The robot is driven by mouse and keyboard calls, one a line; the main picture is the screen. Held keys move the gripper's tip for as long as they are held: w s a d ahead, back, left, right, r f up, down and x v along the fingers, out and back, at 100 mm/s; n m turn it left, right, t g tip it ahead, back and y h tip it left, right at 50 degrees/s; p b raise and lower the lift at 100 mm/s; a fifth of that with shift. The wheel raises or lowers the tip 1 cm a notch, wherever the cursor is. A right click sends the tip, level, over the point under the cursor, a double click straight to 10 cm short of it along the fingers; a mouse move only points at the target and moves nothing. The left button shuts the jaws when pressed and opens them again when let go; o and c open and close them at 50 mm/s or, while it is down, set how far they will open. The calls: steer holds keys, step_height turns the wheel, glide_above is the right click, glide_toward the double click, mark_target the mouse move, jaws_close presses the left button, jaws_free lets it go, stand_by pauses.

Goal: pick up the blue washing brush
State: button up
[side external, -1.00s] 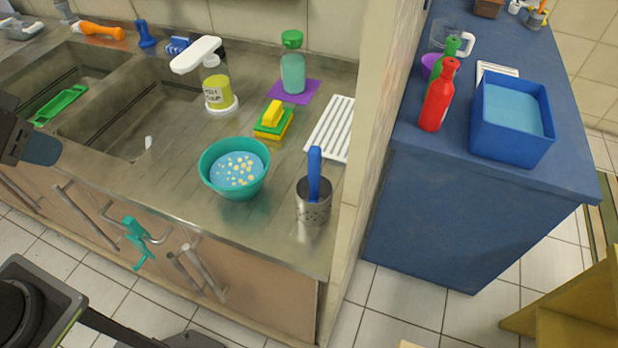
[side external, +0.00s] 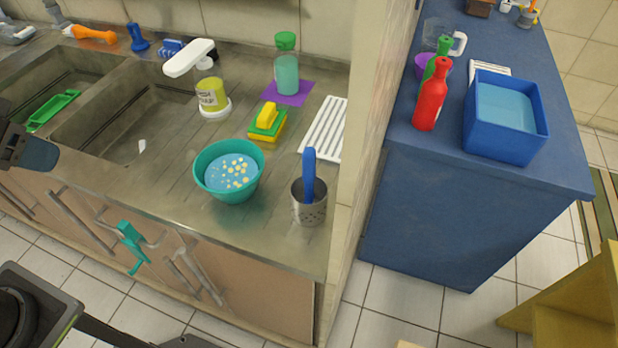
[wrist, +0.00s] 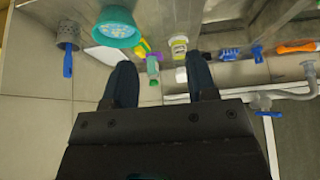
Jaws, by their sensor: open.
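A blue brush with pale bristles (side external: 173,49) lies at the back of the counter behind the white tap, which partly hides it. It also shows in the wrist view (wrist: 229,54), right of the fingers. A blue handle (side external: 309,174) stands upright in a perforated metal holder (side external: 310,212) at the counter's front right; what is on its lower end is hidden. It shows at upper left in the wrist view (wrist: 68,65). My gripper (wrist: 162,80) is open, with nothing between its fingers, apart from both. It is partly visible at the left edge of the side view.
A teal bowl (side external: 227,190) of bubbly water stands left of the metal holder. The tap (side external: 188,58), yellow cup (side external: 211,95), sponges (side external: 267,122), soap bottle (side external: 286,72) and white rack (side external: 325,130) crowd the counter.

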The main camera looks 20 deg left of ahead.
steer(key=w+d+r+g, duration=0.2)
steer(key=w+d+r, duration=0.35)
steer(key=w, duration=0.25)
steer(key=n+g, duration=0.1)
steer(key=g, duration=0.3)
glide_above(309, 149)
step_height(309, 149, down, 3)
steer(key=f, duration=0.8)
steer(key=shift+s+f, duration=0.25)
steer(key=shift+w+f, duration=0.2)
steer(key=shift+f, duration=2.4)
steer(key=shift+c, duration=0.5)
jaws_close()
